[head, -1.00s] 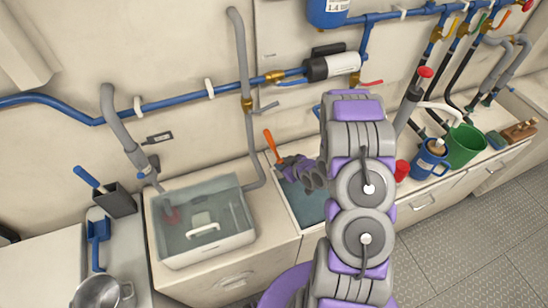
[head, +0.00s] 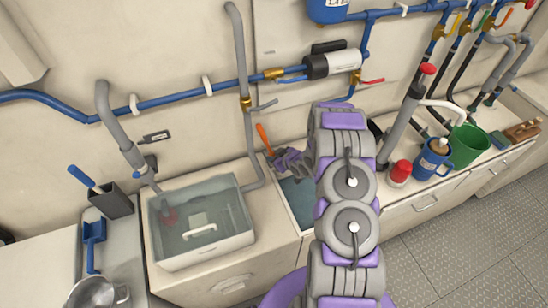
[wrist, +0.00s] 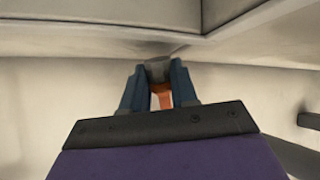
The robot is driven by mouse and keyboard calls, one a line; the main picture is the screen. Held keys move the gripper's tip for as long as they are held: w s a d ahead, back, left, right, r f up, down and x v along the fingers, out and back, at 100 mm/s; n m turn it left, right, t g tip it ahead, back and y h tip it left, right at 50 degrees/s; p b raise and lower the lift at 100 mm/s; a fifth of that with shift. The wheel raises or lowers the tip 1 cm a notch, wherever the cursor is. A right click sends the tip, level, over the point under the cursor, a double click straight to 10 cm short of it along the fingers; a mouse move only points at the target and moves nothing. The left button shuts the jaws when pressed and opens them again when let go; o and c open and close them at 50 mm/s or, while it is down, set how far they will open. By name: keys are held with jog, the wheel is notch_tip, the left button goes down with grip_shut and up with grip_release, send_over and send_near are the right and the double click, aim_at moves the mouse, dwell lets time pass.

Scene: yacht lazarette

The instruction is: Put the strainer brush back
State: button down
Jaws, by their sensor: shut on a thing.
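My gripper (head: 288,163) is shut on an orange-handled tool, whose orange handle (head: 263,138) sticks up past it in the head view. I take this tool for the strainer brush; its bristles do not show. In the wrist view my gripper's two blue-grey fingers (wrist: 157,80) close on the tool, with an orange part (wrist: 162,98) between them and a grey part at the tips. The gripper is over or beside an open basin (head: 300,195) in the counter. My arm hides part of the basin.
A clear water-filled tub (head: 205,245) stands left of the basin. A blue-handled tool stands in a dark holder (head: 112,203) farther left. A red-capped jar (head: 400,172), blue mug (head: 431,160) and green bucket (head: 468,145) stand to the right. Blue pipes (head: 180,103) run along the wall.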

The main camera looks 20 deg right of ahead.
jog(key=shift+w+f, duration=0.3)
jog(key=shift+w, duration=0.15)
jog(key=shift+r, duration=0.1)
jog(key=c, duration=0.9)
grip_release()
jog(key=shift+o, duration=0.2)
jog(key=shift+s, duration=0.1)
